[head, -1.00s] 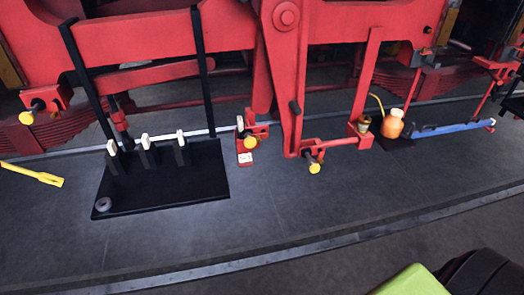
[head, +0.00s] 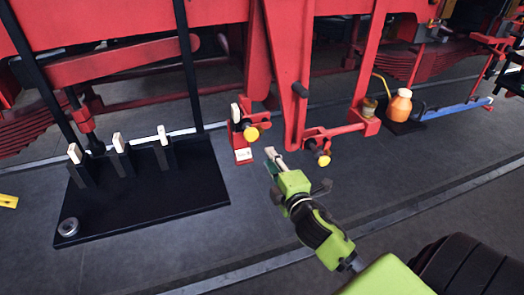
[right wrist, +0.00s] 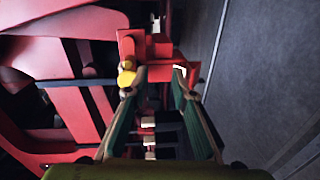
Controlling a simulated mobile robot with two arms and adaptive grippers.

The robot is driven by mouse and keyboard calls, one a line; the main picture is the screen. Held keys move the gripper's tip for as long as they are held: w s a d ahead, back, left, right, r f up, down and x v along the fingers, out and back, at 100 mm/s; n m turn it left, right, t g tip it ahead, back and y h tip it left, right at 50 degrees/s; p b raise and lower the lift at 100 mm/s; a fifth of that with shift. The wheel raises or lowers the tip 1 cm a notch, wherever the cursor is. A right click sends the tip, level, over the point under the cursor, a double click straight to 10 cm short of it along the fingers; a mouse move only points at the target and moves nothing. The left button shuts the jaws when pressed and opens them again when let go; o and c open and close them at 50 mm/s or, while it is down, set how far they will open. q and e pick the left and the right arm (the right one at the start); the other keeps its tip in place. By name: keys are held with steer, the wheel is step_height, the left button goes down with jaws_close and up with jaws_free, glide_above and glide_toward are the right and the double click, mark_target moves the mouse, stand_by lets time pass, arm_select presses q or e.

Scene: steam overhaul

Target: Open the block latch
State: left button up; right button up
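A red bracket (head: 243,138) under the red frame carries a yellow knob (head: 251,133) and an upright pale-topped piece (head: 235,113); it looks like the block latch, but I cannot be sure. My right gripper (head: 274,160) is just right of and below it in the head view, empty. In the right wrist view, the fingers (right wrist: 161,78) are apart. The bracket (right wrist: 145,48) lies ahead of them, and the yellow knob (right wrist: 127,78) shows by the left fingertip. I cannot tell whether they touch. My left gripper is not in view.
A black tray (head: 200,200) at left holds several pale-topped black blocks and a grey ring (head: 68,227). Another yellow-knobbed bracket (head: 320,150) hangs right of my gripper. An orange container (head: 399,105) stands further right. The grey floor in front is mostly clear.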

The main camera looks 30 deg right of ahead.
mark_target(262, 133)
steer(key=shift+n+t, duration=0.4)
steer(key=shift+t, duration=0.1)
steer(key=w+r, duration=0.3)
steer(key=w+d+r+b, duration=0.1)
steer(key=w, duration=0.1)
steer(key=shift+w+r, duration=0.2)
steer(key=shift+r, duration=0.15)
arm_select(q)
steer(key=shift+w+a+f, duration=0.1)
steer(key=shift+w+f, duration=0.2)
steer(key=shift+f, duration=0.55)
arm_select(e)
steer(key=shift+x, duration=0.8)
jaws_close()
steer(key=shift+f, duration=0.1)
